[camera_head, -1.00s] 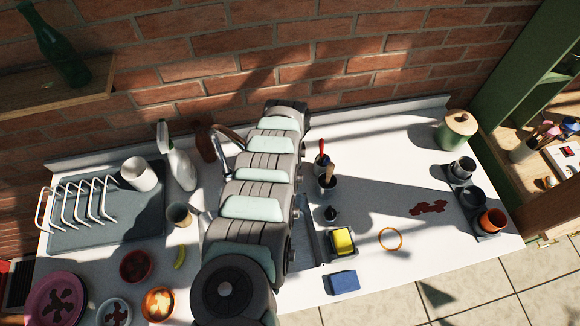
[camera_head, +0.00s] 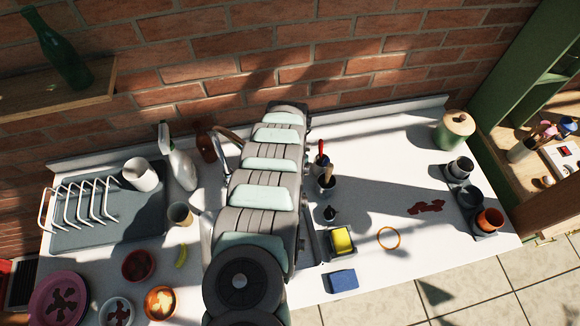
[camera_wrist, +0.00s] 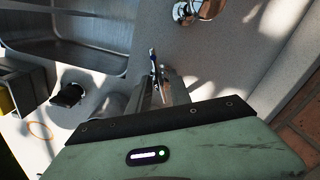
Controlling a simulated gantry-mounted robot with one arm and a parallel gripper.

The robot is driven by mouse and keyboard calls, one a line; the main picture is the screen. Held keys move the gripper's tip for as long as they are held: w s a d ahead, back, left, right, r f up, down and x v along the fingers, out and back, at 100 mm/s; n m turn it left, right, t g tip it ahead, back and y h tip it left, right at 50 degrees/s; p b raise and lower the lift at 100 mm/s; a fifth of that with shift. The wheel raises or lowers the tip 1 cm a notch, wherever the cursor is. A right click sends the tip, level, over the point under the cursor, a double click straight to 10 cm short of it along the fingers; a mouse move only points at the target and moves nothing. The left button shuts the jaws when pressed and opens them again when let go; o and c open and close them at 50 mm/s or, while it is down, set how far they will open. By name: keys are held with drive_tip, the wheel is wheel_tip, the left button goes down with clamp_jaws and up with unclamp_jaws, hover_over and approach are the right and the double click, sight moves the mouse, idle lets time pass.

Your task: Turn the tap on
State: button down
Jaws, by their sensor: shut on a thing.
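The tap's curved spout (camera_head: 230,136) rises at the back of the counter, just left of my arm in the head view; its lower part is hidden. In the wrist view a chrome fitting with a coppery end (camera_wrist: 187,12) shows at the top edge, apart from my fingers, and looks like part of the tap. My gripper (camera_wrist: 158,82) is shut on a slim piece with a blue and white end (camera_wrist: 153,58). I cannot tell whether this piece is the tap's lever. My arm hides the gripper in the head view.
The sink basin (camera_wrist: 70,30) lies left of my fingers in the wrist view. A holder with handled tools (camera_head: 327,184), a yellow sponge (camera_head: 341,240) and a blue block (camera_head: 342,281) stand right of my arm. A spray bottle (camera_head: 181,165) and cup (camera_head: 180,214) stand left.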

drive_tip(key=n, duration=0.6)
drive_tip(key=shift+s+d+f, duration=0.1)
drive_tip(key=shift+s+d, duration=0.15)
drive_tip(key=shift+d, duration=0.1)
drive_tip(key=shift+d+n+b, duration=0.15)
drive_tip(key=shift+n+b, duration=0.55)
drive_tip(key=shift+n, duration=1.3)
drive_tip(key=c, duration=1.5)
unclamp_jaws()
drive_tip(key=shift+c, duration=0.2)
wheel_tip(320, 180, up, 11)
